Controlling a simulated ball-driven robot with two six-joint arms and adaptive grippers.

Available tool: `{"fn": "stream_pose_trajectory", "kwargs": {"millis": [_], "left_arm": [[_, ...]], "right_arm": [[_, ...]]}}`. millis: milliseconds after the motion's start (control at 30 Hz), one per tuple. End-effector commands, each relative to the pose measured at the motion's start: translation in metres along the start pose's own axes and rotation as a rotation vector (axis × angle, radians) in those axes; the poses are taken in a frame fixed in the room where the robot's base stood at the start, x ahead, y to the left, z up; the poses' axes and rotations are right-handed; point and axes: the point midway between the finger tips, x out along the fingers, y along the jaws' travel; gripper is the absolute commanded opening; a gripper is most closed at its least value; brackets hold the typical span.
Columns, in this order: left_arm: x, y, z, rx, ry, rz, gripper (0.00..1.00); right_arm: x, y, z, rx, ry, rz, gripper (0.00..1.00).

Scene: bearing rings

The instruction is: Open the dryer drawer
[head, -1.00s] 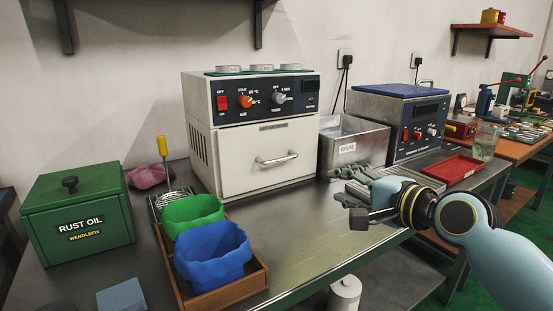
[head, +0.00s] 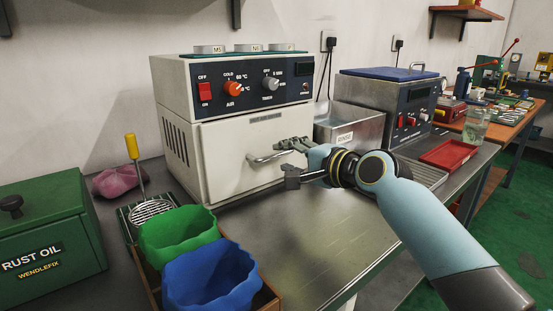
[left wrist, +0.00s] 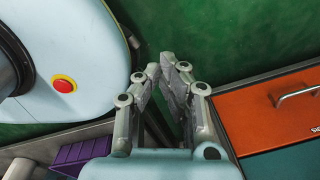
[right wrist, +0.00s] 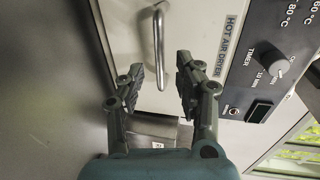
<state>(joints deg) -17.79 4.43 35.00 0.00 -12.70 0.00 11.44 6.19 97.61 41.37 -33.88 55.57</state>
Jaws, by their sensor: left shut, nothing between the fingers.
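The hot air dryer (head: 183,95) is a cream box with a dark control panel on the bench. Its drawer front (head: 228,150) looks shut flush and has a horizontal metal bar handle (head: 262,160). My left gripper (left wrist: 168,68) is shut and empty, away from the dryer, and out of the head view.
A metal rinse tank (head: 362,130) is right of the dryer. The bench (head: 310,225) in front of the drawer is clear.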

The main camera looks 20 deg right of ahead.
Motion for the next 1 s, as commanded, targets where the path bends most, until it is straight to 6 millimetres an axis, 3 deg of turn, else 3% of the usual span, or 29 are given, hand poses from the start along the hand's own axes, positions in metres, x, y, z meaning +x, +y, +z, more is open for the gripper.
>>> {"fn": "stream_pose_trajectory", "kwargs": {"millis": [100, 233, 600, 867, 1000], "left_arm": [[0.007, 0.001, -0.002, 0.0, 0.002, 0.0, 0.0], [0.01, 0.001, -0.009, 0.0, 0.013, 0.0, 0.0], [0.01, -0.001, -0.017, 0.0, 0.025, -0.002, 0.0], [0.01, -0.002, -0.012, 0.001, 0.017, -0.003, 0.0], [0.01, -0.002, -0.011, 0.001, 0.016, -0.003, 0.0]], "right_arm": [[0.022, 0.001, 0.0, 0.002, -0.001, 0.0, 0.34], [0.036, 0.001, 0.0, 0.0, 0.0, 0.0, 0.34], [0.041, 0.0, 0.0, 0.0, 0.0, 0.0, 0.34], [0.041, 0.0, 0.0, -0.001, 0.0, 0.001, 0.0], [0.041, 0.0, 0.0, 0.0, 0.0, 0.001, 0.0]]}}
